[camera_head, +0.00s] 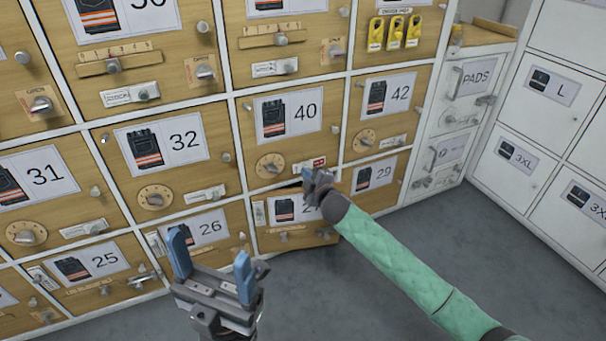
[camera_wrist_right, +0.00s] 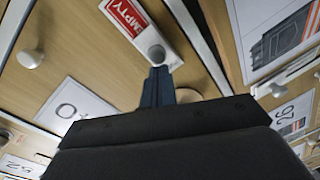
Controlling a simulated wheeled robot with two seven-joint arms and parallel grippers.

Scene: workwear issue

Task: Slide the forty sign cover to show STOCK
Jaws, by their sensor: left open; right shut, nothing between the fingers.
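Door 40 (camera_head: 263,140) is a wooden locker door with a vest picture and a round dial. Its sign (camera_head: 308,164) sits low on the right, a white strip with a red part. In the right wrist view the sign's red part (camera_wrist_right: 127,16) reads EMPTY, and a round knob (camera_wrist_right: 155,53) sits on the white cover beside it. My right gripper (camera_wrist_right: 158,75) is shut and empty, its fingertips right at the knob; I cannot tell whether they touch it. In the head view my right gripper (camera_head: 314,177) is just below the sign. My left gripper (camera_head: 211,252) is open and empty, low in front of the lockers.
The door below (camera_head: 284,238) door 40 stands slightly ajar, its number partly hidden by my right gripper. Doors 32 (camera_head: 208,160) and 42 (camera_head: 423,98) flank door 40. White lockers (camera_head: 535,125) stand at the right. The grey floor (camera_head: 420,265) is clear.

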